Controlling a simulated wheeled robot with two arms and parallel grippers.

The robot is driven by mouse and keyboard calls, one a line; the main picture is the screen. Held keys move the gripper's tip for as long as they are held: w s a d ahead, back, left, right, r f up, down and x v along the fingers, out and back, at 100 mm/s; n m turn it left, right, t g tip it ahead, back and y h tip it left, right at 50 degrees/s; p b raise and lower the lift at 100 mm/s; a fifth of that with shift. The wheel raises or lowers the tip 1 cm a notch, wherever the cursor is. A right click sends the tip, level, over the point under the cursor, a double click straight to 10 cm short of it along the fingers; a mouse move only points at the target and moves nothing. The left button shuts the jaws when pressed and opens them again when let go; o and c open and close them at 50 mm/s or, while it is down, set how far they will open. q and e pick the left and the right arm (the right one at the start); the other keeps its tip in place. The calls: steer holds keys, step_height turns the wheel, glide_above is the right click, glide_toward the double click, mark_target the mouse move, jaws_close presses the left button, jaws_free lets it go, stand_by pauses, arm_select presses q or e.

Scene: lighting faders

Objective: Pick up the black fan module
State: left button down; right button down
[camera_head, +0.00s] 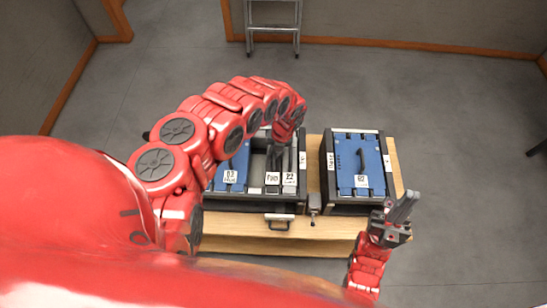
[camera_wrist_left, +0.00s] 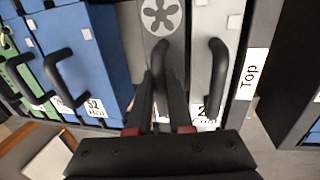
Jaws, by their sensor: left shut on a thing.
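The fan module (camera_wrist_left: 150,42) is a narrow dark-grey panel with a fan symbol on a light disc and a black handle. It stands in the left rack (camera_head: 250,205), where its labelled front shows in the head view (camera_head: 272,178). My left gripper (camera_wrist_left: 160,78) is over this module, its two fingers shut on the handle; in the head view it reaches down into the rack (camera_head: 285,138) and partly hides the module. The module still appears to be in the rack. My right gripper (camera_head: 402,207) is away to the right, near the table's front corner; its finger gap is unclear.
Light-grey module (camera_wrist_left: 208,60) stands close right of the fan module. A second rack (camera_head: 326,180) holds blue modules (camera_head: 360,150). A small black handle (camera_head: 279,226) is at the table front. A ladder (camera_head: 272,25) stands behind.

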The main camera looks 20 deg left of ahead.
arm_select(q)
steer(key=shift+w+r, duration=0.1)
steer(key=shift+w+r, duration=0.1)
steer(key=shift+r, duration=0.3)
steer(key=shift+r+b, duration=0.3)
steer(key=shift+r, duration=0.2)
step_height(320, 180, up, 4)
steer(key=shift+r, duration=1.75)
step_height(320, 180, up, 6)
steer(key=p, duration=0.6)
